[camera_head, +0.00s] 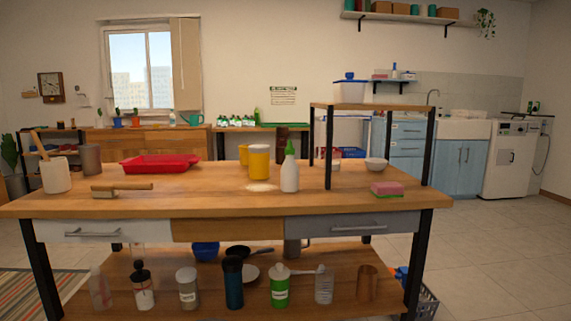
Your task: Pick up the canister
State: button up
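Several things could be the canister, and I cannot tell which one is named. A yellow cylinder with a pale top (259,164) stands upright on the wooden worktable (210,206), near its middle. A pale grey jar with a label (187,291) stands on the table's lower shelf. A grey-brown cylinder (91,160) stands at the table's left. A dark brown cylinder (281,146) stands behind the yellow one. My gripper is not in view.
A white bottle with a green nozzle (289,174) stands close right of the yellow cylinder, with white powder (262,188) in front. A red tray (160,163) lies left. A raised wooden shelf (372,107) covers the right side. Bottles crowd the lower shelf (210,265).

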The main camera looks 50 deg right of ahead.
aim_at(259, 155)
jog(key=z, duration=0.8)
jog(key=i, duration=0.3)
jog(key=z, duration=0.05)
